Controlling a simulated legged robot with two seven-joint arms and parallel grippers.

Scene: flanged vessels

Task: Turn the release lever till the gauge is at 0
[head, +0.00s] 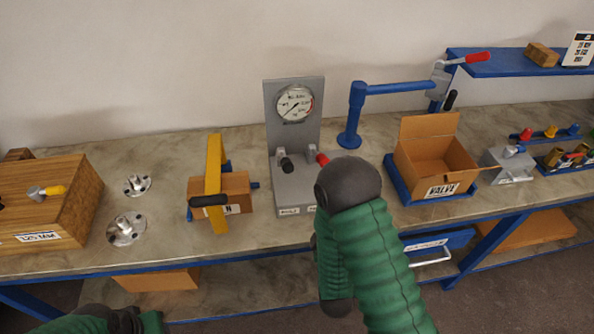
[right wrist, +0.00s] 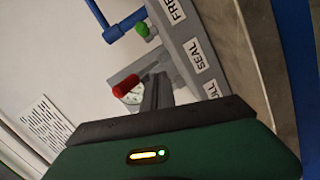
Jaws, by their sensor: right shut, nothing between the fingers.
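A grey test stand (head: 277,106) has a round white gauge (head: 295,103) on its back plate. The gauge's thin needle appears to point to the lower left; its numbers are too small to read. In the head view my own arm hides that gripper. My left gripper is out of frame.
A blue post with an arm (head: 355,110) and an open cardboard box (head: 435,160) stand right. The right wrist view shows a label reading SEAL (right wrist: 198,56).

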